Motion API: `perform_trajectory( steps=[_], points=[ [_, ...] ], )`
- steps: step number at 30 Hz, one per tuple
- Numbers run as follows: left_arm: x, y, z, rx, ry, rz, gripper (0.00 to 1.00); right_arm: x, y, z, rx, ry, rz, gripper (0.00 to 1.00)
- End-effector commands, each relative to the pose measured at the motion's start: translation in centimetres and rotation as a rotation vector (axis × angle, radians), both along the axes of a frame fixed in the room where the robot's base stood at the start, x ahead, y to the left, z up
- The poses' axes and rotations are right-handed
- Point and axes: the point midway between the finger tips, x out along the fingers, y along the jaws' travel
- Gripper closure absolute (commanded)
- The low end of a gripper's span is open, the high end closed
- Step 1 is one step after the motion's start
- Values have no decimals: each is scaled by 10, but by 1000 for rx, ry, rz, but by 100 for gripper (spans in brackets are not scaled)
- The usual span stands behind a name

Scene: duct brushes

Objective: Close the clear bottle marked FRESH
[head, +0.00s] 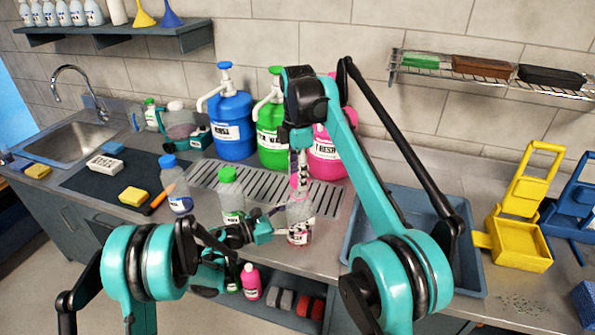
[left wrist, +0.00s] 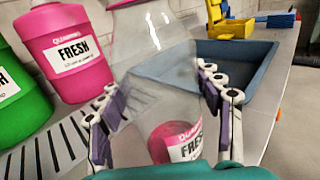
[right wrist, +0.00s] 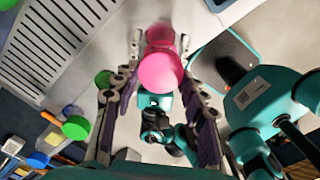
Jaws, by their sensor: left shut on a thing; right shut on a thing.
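The clear bottle marked FRESH (head: 300,212) stands upright at the counter's front edge, with pink content low inside. In the left wrist view the bottle (left wrist: 150,65) fills the space between the fingers. My left gripper (head: 268,224) is shut on its body from the left. My right gripper (head: 300,158) points down from above and is shut on a pink cap (right wrist: 160,73). The cap is at the bottle's top in the head view (head: 298,182). Whether it is seated on the neck or just above it, I cannot tell.
A green-capped bottle (head: 231,195) and a blue-capped bottle (head: 177,185) stand to the left. Blue (head: 231,125), green (head: 270,135) and pink (head: 325,150) pump jugs stand behind the drain grate (head: 215,178). A blue tray (head: 468,262) lies right.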

Motion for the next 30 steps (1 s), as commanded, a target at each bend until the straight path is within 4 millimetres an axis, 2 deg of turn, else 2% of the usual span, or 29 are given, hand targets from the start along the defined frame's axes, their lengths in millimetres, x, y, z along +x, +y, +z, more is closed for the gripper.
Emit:
perform_trajectory(
  steps=[15,24,30],
  points=[
    [0,0,0,0,0,0,87,0,0,-1,0,0,0,69],
    [0,0,0,0,0,0,87,0,0,-16,0,0,0,69],
    [0,0,0,0,0,0,87,0,0,-18,0,0,0,69]
  ],
)
